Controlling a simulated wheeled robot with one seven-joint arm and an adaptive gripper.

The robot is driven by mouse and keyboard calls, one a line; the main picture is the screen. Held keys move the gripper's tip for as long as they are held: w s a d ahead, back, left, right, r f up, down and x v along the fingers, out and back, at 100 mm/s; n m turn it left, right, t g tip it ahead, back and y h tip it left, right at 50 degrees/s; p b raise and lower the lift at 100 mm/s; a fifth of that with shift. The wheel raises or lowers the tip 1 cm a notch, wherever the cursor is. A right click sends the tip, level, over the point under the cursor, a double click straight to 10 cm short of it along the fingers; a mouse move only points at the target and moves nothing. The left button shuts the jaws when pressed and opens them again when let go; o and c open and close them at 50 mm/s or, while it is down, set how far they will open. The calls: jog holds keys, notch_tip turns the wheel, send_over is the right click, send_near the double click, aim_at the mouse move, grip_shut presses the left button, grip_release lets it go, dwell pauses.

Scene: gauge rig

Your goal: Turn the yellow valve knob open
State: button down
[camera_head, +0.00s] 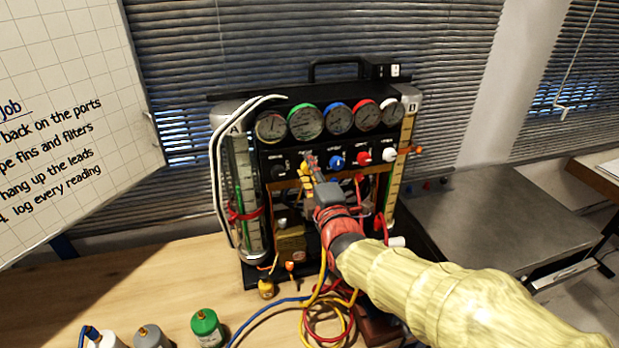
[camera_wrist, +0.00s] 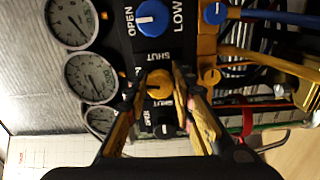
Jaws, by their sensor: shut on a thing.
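The yellow valve knob (camera_wrist: 158,83) is in the middle of the wrist view, on the black panel of the gauge rig (camera_head: 262,160). My gripper (camera_wrist: 157,88) has one finger on each side of the knob and is shut on it. In the head view, my gripper (camera_head: 312,166) reaches the panel between the black knob (camera_head: 278,172) and the blue knob (camera_head: 337,160). It mostly hides the yellow knob there. OPEN and SHUT labels show beside the knobs in the wrist view. The yellow knob's exact turn angle is hard to tell.
A red knob (camera_head: 363,157) and a white knob (camera_head: 390,155) are further right. Several round gauges line the panel above. Yellow, red and blue hoses (camera_head: 325,300) hang and coil below. A green-topped canister (camera_head: 207,328) stands on the wooden table (camera_head: 160,285).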

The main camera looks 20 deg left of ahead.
jog(key=shift+n+b, duration=0.65)
jog(key=shift+n, duration=0.45)
jog(key=c, duration=1.5)
grip_release()
jog(key=v, duration=1.2)
jog(key=shift+a, duration=0.1)
